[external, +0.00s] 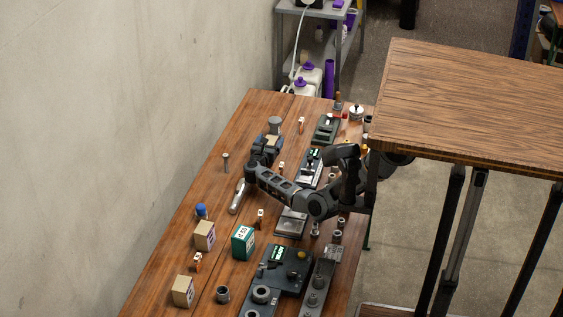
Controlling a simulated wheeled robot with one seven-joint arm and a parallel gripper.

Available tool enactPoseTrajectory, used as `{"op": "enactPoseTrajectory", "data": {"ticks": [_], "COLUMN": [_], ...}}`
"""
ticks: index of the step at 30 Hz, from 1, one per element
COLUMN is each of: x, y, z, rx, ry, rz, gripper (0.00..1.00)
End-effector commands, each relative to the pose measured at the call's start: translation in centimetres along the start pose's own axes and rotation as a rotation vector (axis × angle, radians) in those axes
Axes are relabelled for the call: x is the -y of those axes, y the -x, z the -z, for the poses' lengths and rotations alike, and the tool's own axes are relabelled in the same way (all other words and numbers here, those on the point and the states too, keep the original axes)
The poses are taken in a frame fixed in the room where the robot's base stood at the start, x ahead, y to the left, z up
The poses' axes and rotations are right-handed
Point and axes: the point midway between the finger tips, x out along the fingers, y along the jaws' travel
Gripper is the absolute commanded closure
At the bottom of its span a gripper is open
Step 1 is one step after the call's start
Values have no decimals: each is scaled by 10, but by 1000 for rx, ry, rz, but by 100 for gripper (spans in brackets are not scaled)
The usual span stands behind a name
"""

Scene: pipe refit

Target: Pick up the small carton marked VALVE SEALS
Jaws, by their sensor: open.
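Two small tan cartons stand on the wooden bench near the wall: one (204,236) by the blue-capped bottle, another (183,291) nearer the front edge of the picture. A further tan piece (272,140), perhaps another carton, shows right at my gripper, partly covered by it. The print on all of these is too small to read, so I cannot tell which one is marked VALVE SEALS. My gripper (267,143) is open, at the far-left end of my arm, low over the back part of the bench. Whether the tan piece lies between its fingers is not clear.
A green box (243,243) stands right of the nearer cartons. A blue-capped bottle (201,211), a dark ring (223,294) and small orange-and-white pieces stand around them. Dark fixtures (290,270) line the bench's right side. A wooden tabletop (470,100) is at right.

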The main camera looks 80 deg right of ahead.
Motion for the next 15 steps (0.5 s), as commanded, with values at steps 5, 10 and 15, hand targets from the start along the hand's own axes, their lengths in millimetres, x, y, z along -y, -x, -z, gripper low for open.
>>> {"op": "enactPoseTrajectory", "data": {"ticks": [5,10,15], "x": [0,0,0], "y": [-12,-12,-12], "z": [0,0,0], "rx": [1,1,1], "ry": [1,1,2], "rz": [0,-1,-1], "gripper": [17,17,26]}}
